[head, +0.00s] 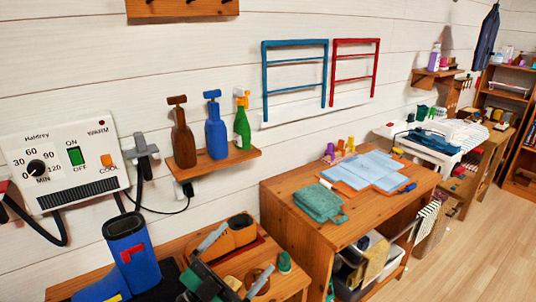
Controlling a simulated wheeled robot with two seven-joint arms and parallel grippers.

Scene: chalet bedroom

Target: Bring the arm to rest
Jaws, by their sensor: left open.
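My left gripper (246,249) shows at the bottom centre of the head view, above the near wooden bench. Its two grey fingers are spread apart and nothing is held between them. My right gripper is not in view.
Blue boots (131,250) stand left of my gripper on the near bench (175,247). A wooden desk (282,199) with blue cloth (367,168) and green cloth (320,203) stands right. A bottle shelf (215,162) and control panel (66,164) are on the wall. Right floor (470,245) is clear.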

